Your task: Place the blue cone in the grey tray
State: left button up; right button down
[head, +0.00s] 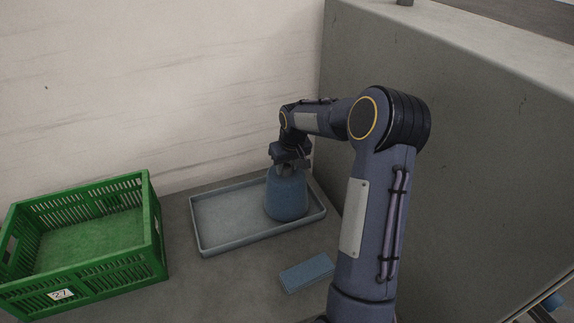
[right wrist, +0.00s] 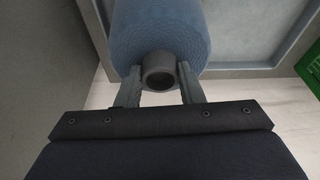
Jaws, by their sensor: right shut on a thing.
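The blue cone (head: 286,195) stands upright at the right end of the grey tray (head: 219,241) in the head view. Its base is inside the tray's rim; whether it fully rests on the tray floor is hard to tell. My right gripper (head: 287,166) is above it, shut on the top of the cone. In the right wrist view, the fingers of my right gripper (right wrist: 159,92) sit on both sides of the grey tube end of the blue cone (right wrist: 160,28). The grey tray (right wrist: 245,72) lies behind it. My left gripper is not in view.
A green crate (head: 152,225), empty, stands left of the tray. A small blue flat object (head: 307,272) lies in front of the tray. A grey wall-like block (head: 450,150) rises on the right, close to my right arm. The tray's left part is clear.

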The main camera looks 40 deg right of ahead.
jog(key=c, duration=1)
grip_release()
jog(key=shift+o, duration=0.2)
jog(key=d+b+v, duration=0.1)
jog(key=v, duration=1)
jog(key=s+a+r, duration=0.4)
jog(key=s+a, duration=0.1)
jog(key=a, duration=0.2)
jog(key=s+a+f+t+y, duration=0.1)
jog(key=s+a+f+y, duration=0.1)
jog(key=s+a, duration=0.7)
jog(key=s+a+f+n+t+y, duration=0.1)
jog(key=s+a+f, duration=0.3)
jog(key=s+a, duration=0.5)
jog(key=s+y, duration=0.1)
jog(key=s, duration=0.1)
jog(key=shift+s+a+f+t+y, duration=0.2)
jog(key=shift+s+a+t+y, duration=0.1)
